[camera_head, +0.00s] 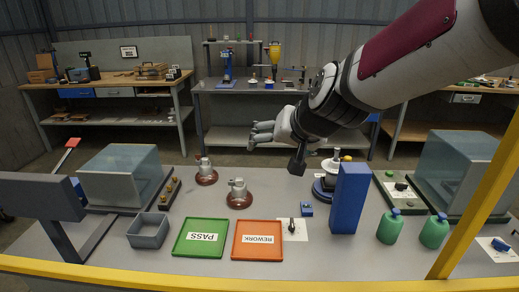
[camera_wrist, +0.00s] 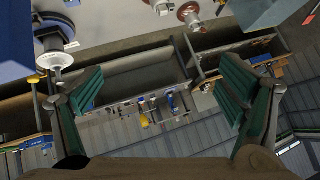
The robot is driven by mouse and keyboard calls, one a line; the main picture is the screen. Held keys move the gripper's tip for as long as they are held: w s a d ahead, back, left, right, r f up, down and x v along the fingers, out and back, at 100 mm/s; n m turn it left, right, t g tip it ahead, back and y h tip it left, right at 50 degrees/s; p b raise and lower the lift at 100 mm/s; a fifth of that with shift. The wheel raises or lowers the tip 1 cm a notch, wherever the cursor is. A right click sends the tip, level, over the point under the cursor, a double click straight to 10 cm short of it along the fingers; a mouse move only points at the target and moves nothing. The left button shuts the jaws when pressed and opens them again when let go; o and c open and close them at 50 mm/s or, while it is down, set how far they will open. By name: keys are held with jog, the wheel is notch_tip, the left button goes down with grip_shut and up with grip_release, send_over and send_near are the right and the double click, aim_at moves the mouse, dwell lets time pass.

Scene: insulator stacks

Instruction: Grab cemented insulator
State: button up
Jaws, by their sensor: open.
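Two insulators with brown bases and pale metal caps stand upright on the grey table in the head view: a farther one (camera_head: 206,173) and a nearer one (camera_head: 239,196). A white insulator (camera_head: 330,166) sits on a round blue base, partly hidden behind a tall blue block. I cannot tell which is cemented. My gripper (camera_head: 258,134) is above the table's far edge, pointing left, apart from all insulators. In the wrist view its fingers (camera_wrist: 160,88) are wide open with nothing between them; brown-based insulators (camera_wrist: 188,13) show at the top edge.
A green PASS tray (camera_head: 201,252), an orange REWORK tray (camera_head: 258,254) and a grey bin (camera_head: 149,241) lie at the front. The tall blue block (camera_head: 349,200) and green bottles (camera_head: 389,229) stand right. Clear boxes (camera_head: 120,179) flank the table; a yellow rail (camera_head: 200,277) crosses the front.

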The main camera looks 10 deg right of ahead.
jog(key=w+d+f+m+t+h+b, duration=0.1)
jog(key=w+d+f+m+h, duration=0.15)
jog(key=w+f, duration=0.45)
jog(key=m+g+h+b, duration=0.2)
jog(key=m+h+b, duration=0.35)
jog(key=h, duration=0.95)
send_near(332, 166)
jog(key=shift+m, duration=0.3)
jog(key=x, duration=0.6)
jog(key=shift+w+d, duration=0.25)
jog(key=shift+w, duration=0.05)
jog(key=x, duration=0.4)
jog(key=shift+s+d, duration=0.15)
jog(key=shift+w+d, duration=0.35)
jog(key=shift+d, duration=0.15)
jog(key=shift+c, duration=0.5)
